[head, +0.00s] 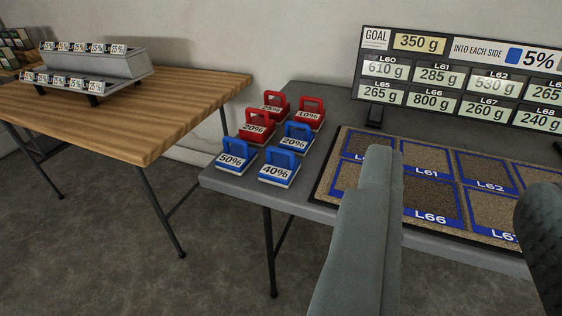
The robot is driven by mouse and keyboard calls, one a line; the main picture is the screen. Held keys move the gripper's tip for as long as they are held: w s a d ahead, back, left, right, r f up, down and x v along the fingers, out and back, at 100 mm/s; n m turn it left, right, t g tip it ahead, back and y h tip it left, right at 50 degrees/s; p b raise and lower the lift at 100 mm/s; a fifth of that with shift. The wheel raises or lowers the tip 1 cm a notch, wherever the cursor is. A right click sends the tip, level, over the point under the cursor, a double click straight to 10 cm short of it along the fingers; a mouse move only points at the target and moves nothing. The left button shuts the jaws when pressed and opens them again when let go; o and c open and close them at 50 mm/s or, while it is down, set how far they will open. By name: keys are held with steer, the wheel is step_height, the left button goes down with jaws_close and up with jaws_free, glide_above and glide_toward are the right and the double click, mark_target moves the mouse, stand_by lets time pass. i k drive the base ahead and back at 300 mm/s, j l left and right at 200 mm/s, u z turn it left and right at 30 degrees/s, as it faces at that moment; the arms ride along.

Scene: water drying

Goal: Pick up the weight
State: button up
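Several weights with loop handles and percent labels stand upright on the grey table's left end. The blue ones are 50% (236,158), 40% (279,168) and 20% (296,138). The red ones are 20% (255,127), 10% (310,113) and one at the back (273,107) with a partly hidden label. The frame does not show which one is meant. My gripper (456,175) is open, its two grey fingers wide apart with nothing held between them. It is in front of the tray, right of the weights, and touches none of them.
The grey table (320,200) also bears a tray (320,190) of labelled granular squares and a sign board (450,75) reading goal 350 g. A wooden table (190,100) with a grey stepped rack (95,65) stands left. Floor (110,235) is clear between the tables.

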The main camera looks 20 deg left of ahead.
mark_target(237, 159)
steer(key=i+l+z, duration=0.35)
steer(key=l, duration=0.25)
steer(key=i+l+z, duration=0.3)
steer(key=l, duration=0.25)
steer(key=i+l+z, duration=0.35)
steer(key=l, duration=0.15)
steer(key=k+u, duration=0.1)
steer(key=u, duration=2.6)
